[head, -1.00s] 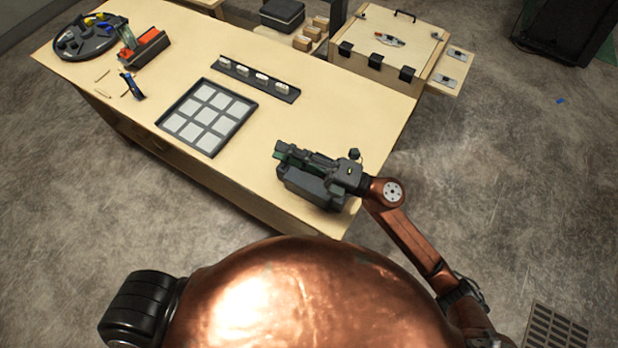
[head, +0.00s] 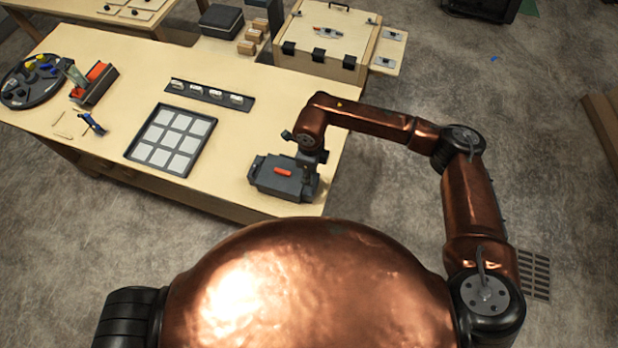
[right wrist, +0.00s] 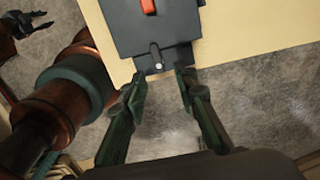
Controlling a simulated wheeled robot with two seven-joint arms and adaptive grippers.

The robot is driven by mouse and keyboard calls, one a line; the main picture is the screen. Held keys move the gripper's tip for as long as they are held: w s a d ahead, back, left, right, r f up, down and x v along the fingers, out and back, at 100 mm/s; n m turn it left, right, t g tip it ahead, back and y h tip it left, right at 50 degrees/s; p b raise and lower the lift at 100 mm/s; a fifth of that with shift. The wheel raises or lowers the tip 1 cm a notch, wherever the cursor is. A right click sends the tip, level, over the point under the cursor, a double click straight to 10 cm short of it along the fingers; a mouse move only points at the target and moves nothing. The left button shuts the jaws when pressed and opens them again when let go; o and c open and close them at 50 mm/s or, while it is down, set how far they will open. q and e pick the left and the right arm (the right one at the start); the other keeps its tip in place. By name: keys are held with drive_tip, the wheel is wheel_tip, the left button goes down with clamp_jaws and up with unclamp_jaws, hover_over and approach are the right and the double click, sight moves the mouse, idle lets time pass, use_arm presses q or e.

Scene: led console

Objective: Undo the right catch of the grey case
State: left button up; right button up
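The grey case (head: 270,182) lies on the near right corner of the table, with a red handle (head: 283,172) on its lid. In the right wrist view the lid (right wrist: 178,22) fills the top centre. A small metal catch (right wrist: 155,58) sits on the case's right side, its near side in that view. My right gripper (right wrist: 163,82) is open and empty, its fingers either side of the catch's line and apart from it. In the head view my right gripper (head: 309,178) is at the case's right end, partly hidden. A dark claw at the wrist view's top left may be my left gripper.
A tray of pale squares (head: 170,140) lies left of the case, with a dark strip (head: 209,93) behind it. A wooden box (head: 325,40) stands beyond the table's back right. The table's right edge is close to the case.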

drive_tip(key=shift+f+p, duration=0.35)
drive_tip(key=shift+f, duration=1.75)
drive_tip(key=shift+c, duration=0.3)
clamp_jaws()
